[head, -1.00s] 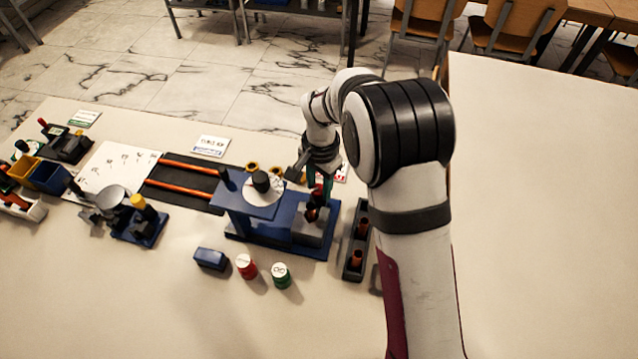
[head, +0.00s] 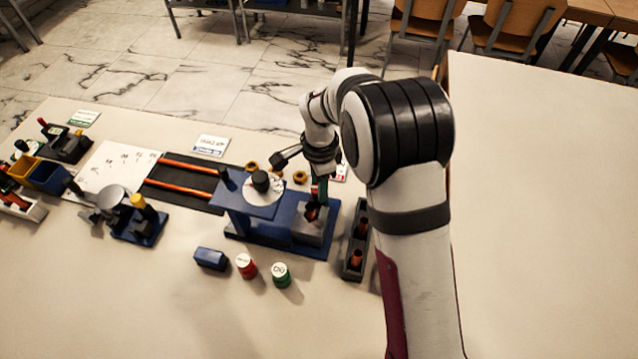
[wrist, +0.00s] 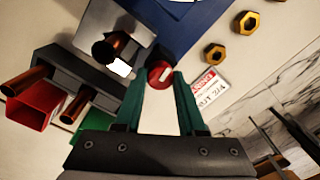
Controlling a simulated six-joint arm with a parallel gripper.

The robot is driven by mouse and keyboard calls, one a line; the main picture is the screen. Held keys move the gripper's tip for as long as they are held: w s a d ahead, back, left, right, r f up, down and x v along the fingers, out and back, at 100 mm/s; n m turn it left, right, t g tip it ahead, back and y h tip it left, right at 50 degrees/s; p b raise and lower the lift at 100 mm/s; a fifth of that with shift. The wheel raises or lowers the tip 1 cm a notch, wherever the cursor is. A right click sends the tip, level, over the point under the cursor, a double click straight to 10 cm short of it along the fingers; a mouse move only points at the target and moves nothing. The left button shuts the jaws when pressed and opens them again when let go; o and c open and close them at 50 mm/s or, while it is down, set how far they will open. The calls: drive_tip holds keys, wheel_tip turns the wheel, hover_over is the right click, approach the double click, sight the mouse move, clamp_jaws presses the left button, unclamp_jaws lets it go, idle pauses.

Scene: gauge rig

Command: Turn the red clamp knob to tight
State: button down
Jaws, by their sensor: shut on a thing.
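The red clamp knob (wrist: 160,70) is at the fingertips in the wrist view, beside the grey block of the blue rig. My gripper (wrist: 161,81) has its teal fingers on either side of the knob, shut on it. In the head view my gripper (head: 319,192) points down at the right part of the blue rig (head: 240,229). The knob is mostly hidden there by the fingers. A copper-coloured cylinder (wrist: 112,47) sits on the grey block (wrist: 98,22) near the knob. I cannot read how tight the knob is.
A dark rack (head: 352,262) with copper parts stands right of the rig. Brass nuts (wrist: 247,23) and a red-and-white label card (wrist: 208,88) lie close by. A red pot (head: 245,265), a green pot (head: 281,275) and a blue block (head: 211,258) stand in front.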

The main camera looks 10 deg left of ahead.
idle(0.3)
drive_tip(key=c, duration=0.5)
unclamp_jaws()
